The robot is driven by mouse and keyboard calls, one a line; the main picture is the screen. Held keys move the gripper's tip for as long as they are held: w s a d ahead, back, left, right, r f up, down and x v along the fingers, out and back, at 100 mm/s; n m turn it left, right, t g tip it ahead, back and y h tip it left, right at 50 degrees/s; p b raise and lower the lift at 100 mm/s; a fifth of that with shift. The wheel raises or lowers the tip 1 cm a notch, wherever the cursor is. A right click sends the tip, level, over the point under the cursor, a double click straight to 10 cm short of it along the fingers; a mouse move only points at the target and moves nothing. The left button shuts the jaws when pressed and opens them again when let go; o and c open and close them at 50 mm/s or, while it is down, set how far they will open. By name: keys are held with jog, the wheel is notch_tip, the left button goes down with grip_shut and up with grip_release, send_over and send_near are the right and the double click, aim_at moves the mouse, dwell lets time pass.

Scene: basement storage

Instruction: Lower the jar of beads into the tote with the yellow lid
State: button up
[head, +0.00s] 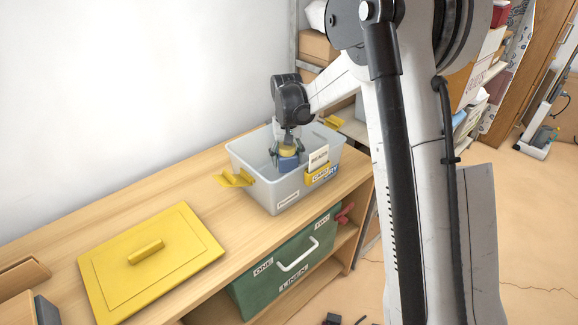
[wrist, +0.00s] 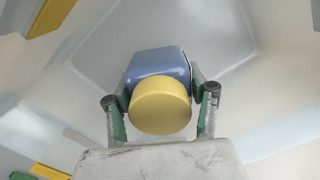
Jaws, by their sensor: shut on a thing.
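The jar (head: 288,163) has a blue body and a round yellow cap; in the wrist view (wrist: 158,66) it is seen from above, cap towards the camera. My gripper (head: 287,155) is shut on the jar, one finger on each side, pointing down inside the tote. The tote (head: 263,188) is a pale grey open bin with yellow side latches, standing on the wooden bench. The jar is below the tote's rim; whether it touches the tote floor cannot be told. The yellow lid (head: 180,268) lies flat on the bench, left of the tote.
The wooden bench top (head: 140,215) is clear between lid and wall. A green bin with a white handle (head: 270,268) sits on the shelf below. A white label card (head: 318,158) stands at the tote's front right wall. Cardboard boxes (head: 317,46) are behind.

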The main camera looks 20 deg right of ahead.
jog(key=shift+f+b, duration=1.5)
jog(key=shift+f, duration=0.65)
dwell(1.4)
jog(key=o, duration=1.6)
